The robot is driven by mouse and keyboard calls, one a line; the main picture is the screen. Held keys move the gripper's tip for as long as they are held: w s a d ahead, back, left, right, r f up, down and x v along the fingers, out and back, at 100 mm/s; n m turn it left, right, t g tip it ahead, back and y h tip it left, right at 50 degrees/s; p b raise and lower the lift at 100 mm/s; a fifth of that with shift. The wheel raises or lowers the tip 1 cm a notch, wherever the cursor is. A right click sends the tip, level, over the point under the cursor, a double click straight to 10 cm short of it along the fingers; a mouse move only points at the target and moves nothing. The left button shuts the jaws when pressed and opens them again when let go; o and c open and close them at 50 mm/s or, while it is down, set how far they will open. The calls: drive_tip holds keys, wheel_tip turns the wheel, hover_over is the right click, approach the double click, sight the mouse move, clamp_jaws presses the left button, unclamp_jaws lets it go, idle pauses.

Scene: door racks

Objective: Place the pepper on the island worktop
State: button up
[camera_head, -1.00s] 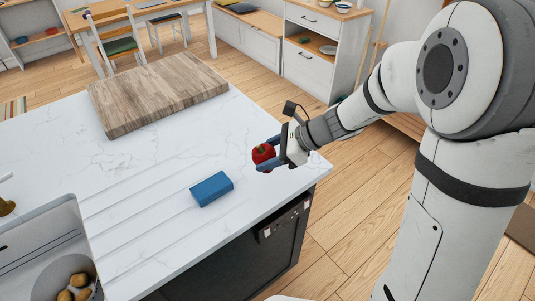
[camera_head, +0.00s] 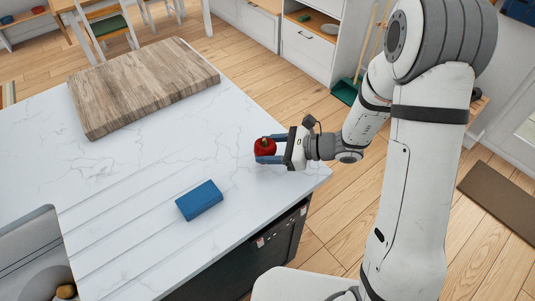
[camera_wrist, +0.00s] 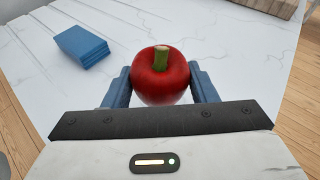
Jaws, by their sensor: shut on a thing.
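The red pepper (camera_head: 264,148) with a green stem is between the blue fingers of my gripper (camera_head: 267,149), near the right corner of the white marbled island worktop (camera_head: 135,175). In the wrist view the pepper (camera_wrist: 161,77) sits upright between the two fingers (camera_wrist: 161,85), which are shut on it. The pepper is over the worktop at or just above its surface; I cannot tell whether it touches. Its lower part is hidden behind my gripper in the wrist view.
A blue block (camera_head: 199,200) lies on the worktop left of the pepper, also in the wrist view (camera_wrist: 82,47). A wooden board (camera_head: 145,85) lies at the back. A sink (camera_head: 35,262) is at the lower left. The worktop around the pepper is clear.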

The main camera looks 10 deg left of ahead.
drive_tip(key=shift+f, duration=1.4)
drive_tip(key=o, duration=1)
drive_tip(key=shift+o, duration=0.2)
drive_tip(key=b+v, duration=0.1)
drive_tip(key=v, duration=1.1)
drive_tip(key=s+d+r+n+t+h, duration=0.3)
drive_tip(key=s+d+r+n+h, duration=0.9)
drive_tip(key=n, duration=0.5)
drive_tip(key=shift+s+d+r+h, duration=0.2)
drive_tip(key=shift+s+d+h, duration=0.7)
drive_tip(key=shift+h, duration=0.3)
